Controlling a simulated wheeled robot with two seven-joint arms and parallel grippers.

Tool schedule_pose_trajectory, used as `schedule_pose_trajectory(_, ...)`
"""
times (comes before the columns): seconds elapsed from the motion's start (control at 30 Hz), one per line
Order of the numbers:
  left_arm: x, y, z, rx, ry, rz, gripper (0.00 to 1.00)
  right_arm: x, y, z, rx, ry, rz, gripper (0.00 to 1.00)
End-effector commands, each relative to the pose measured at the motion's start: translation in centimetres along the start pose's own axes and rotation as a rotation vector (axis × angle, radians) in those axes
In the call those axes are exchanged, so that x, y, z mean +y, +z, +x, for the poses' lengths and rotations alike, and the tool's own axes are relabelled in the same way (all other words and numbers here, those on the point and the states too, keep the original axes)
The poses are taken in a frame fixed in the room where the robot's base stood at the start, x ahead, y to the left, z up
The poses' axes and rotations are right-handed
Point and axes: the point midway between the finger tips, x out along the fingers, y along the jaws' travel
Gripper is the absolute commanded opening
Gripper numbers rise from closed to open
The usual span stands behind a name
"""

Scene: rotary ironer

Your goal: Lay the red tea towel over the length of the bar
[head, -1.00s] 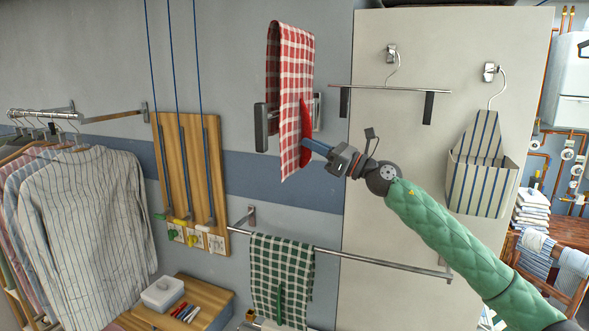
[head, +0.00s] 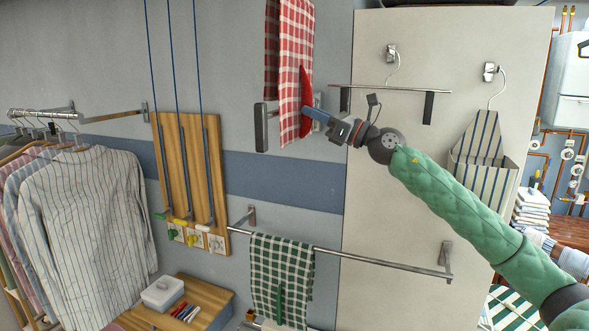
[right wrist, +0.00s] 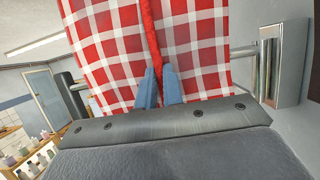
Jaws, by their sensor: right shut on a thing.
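The red-and-white checked tea towel (head: 294,70) hangs high in front of the grey wall, its top cut off by the frame edge. A red tab (head: 305,92) stands out from its side. My right gripper (head: 312,112) is shut on this tab, which also shows between the blue fingers in the right wrist view (right wrist: 153,45). A short wall bar passes behind the towel's front part, with a dark end piece (head: 261,128) and a metal bracket (right wrist: 285,62). The towel covers most of this bar; I cannot tell whether its rear part is behind it. My left gripper is not in view.
A green checked towel (head: 281,262) hangs on a lower rail (head: 385,263). A clip hanger (head: 390,88) and a striped apron (head: 482,160) hang on the pale panel at right. A wooden board (head: 190,150) and shirts (head: 85,225) are at left.

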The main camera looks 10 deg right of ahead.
Motion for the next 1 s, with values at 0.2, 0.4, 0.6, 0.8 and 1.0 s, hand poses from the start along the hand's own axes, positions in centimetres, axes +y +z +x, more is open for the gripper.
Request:
schedule_pose_trajectory(0.2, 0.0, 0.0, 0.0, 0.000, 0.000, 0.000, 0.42, 0.0, 1.8, 0.6, 0.000, 0.000, -0.002, 0.00)
schedule_pose_trajectory(0.4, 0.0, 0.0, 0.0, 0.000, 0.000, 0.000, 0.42, 0.0, 3.3, 1.2, -0.001, 0.000, -0.003, 0.00)
schedule_pose_trajectory(0.6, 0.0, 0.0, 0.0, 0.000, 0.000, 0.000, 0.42, 0.0, 4.8, 1.7, -0.001, 0.000, -0.002, 0.00)
schedule_pose_trajectory(0.8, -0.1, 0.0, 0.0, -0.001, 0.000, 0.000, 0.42, 0.0, 6.3, 2.3, -0.001, 0.000, -0.002, 0.00)
schedule_pose_trajectory(1.0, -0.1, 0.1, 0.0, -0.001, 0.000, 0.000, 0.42, 0.0, 7.8, 2.9, -0.001, 0.000, -0.003, 0.00)
